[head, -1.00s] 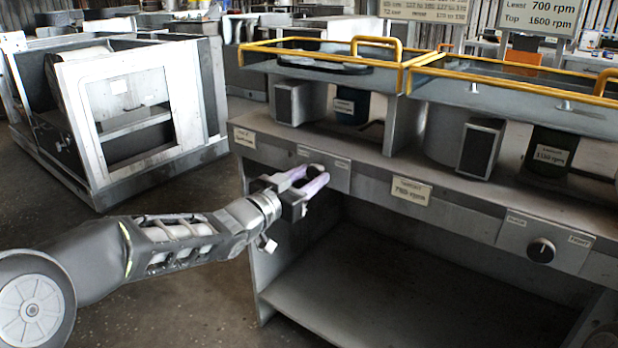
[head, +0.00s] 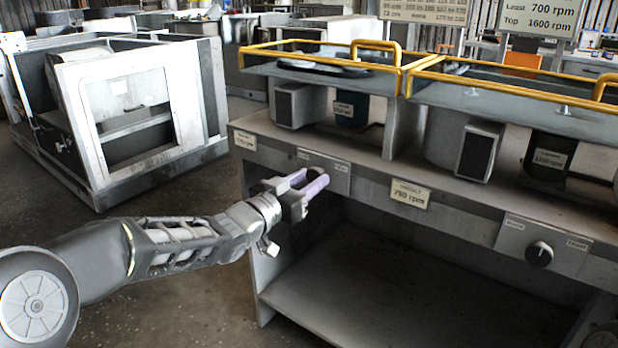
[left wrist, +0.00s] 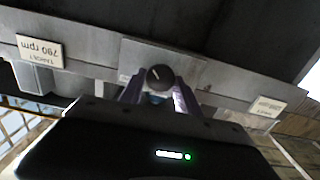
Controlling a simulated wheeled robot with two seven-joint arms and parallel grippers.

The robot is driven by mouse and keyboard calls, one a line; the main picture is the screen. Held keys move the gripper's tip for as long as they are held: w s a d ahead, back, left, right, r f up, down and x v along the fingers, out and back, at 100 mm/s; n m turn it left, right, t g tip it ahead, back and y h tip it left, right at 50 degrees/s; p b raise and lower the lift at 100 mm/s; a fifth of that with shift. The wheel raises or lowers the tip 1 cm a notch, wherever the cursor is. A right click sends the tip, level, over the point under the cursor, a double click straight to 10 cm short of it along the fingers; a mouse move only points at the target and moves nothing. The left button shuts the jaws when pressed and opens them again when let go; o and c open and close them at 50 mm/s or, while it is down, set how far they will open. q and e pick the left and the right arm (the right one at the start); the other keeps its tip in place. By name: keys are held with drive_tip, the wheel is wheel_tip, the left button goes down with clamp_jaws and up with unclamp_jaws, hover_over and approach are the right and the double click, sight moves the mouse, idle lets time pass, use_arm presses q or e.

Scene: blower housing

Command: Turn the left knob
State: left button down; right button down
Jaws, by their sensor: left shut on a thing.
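The left knob (left wrist: 160,77) is a round dark knob with a pale pointer line, on a grey plate on the front of the bench. In the left wrist view it sits between the two fingertips of my left gripper (left wrist: 159,86). In the head view my left gripper (head: 314,181) reaches the left control plate (head: 337,168) from the front, its pale purple fingers closed on the knob. The fingers mostly hide the knob there. My right gripper is not in view.
A second knob (head: 539,253) is on the right control plate. Yellow rails (head: 375,52) edge the units above. The bench's lower shelf (head: 390,295) is empty. A white-framed housing (head: 120,110) stands left.

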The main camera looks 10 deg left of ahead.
use_arm(q)
drive_tip(key=n+p, duration=0.4)
drive_tip(key=shift+r+n, duration=0.15)
drive_tip(key=shift+n, duration=0.25)
drive_tip(key=n+p, duration=0.1)
drive_tip(key=n, duration=0.1)
drive_tip(key=shift+a+n+p, duration=0.1)
drive_tip(key=shift+n+p, duration=0.3)
drive_tip(key=n+p, duration=0.4)
drive_tip(key=n, duration=0.3)
drive_tip(key=shift+p, duration=0.4)
drive_tip(key=n+p, duration=0.2)
drive_tip(key=n, duration=0.2)
drive_tip(key=shift+p, duration=0.35)
drive_tip(key=shift+f+n+p, duration=0.2)
drive_tip(key=shift+n+p, duration=0.25)
drive_tip(key=shift+n, duration=0.65)
drive_tip(key=c, duration=0.9)
unclamp_jaws()
